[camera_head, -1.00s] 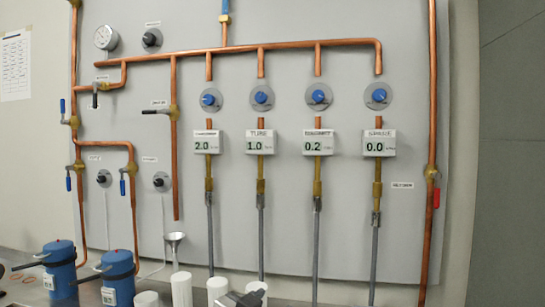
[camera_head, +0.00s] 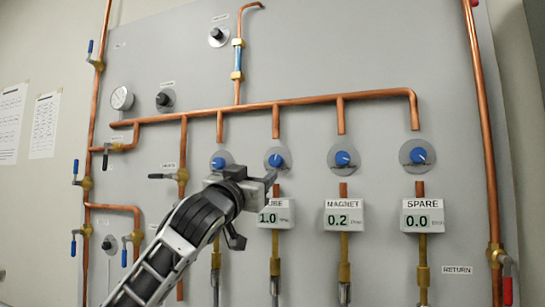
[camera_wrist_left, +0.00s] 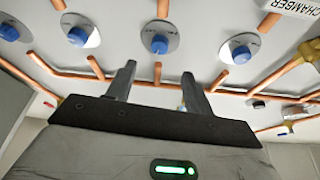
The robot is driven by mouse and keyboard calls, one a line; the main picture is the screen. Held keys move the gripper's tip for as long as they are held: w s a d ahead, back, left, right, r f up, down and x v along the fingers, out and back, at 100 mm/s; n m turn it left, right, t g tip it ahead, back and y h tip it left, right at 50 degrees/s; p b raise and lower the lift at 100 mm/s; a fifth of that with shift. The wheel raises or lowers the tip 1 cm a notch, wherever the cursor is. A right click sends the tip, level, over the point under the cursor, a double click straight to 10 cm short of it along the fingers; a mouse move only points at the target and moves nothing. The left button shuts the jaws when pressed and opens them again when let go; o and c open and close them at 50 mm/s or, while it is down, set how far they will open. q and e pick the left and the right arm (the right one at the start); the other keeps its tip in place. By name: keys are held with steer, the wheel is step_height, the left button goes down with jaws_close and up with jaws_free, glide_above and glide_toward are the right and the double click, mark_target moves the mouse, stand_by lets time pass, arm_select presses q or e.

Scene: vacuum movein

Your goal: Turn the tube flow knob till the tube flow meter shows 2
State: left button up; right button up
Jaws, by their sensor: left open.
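The tube flow knob (camera_head: 277,159) is a blue knob on a grey round plate, second from the left in a row of similar knobs. The tube flow meter (camera_head: 275,214) below it reads 1.0; my gripper partly hides its label. My left gripper (camera_head: 269,182) is just below and left of the tube knob. In the left wrist view, its open, empty fingers (camera_wrist_left: 159,73) point at the panel. The tube knob (camera_wrist_left: 158,43) appears beyond and between the fingertips, apart from them. My right gripper is not in view.
The magnet knob (camera_head: 343,158) and spare knob (camera_head: 418,155) are to the right; their meters read 0.2 and 0.0. Another blue knob (camera_head: 219,161) is to the left; my arm hides its meter. A copper pipe (camera_head: 300,103) runs above the row.

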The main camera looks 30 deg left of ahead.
mark_target(274, 161)
arm_select(q)
steer(key=p+x, duration=0.3)
steer(key=x, duration=0.5)
steer(key=shift+w+r, duration=0.15)
steer(key=shift+r, duration=0.1)
steer(key=shift+w+a+r+p, duration=0.1)
steer(key=shift+w+p, duration=0.25)
steer(key=shift+w, duration=0.25)
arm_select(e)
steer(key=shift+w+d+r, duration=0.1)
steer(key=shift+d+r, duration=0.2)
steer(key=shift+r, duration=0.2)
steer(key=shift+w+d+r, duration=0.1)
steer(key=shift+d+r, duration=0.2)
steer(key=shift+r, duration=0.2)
arm_select(q)
steer(key=c, duration=1)
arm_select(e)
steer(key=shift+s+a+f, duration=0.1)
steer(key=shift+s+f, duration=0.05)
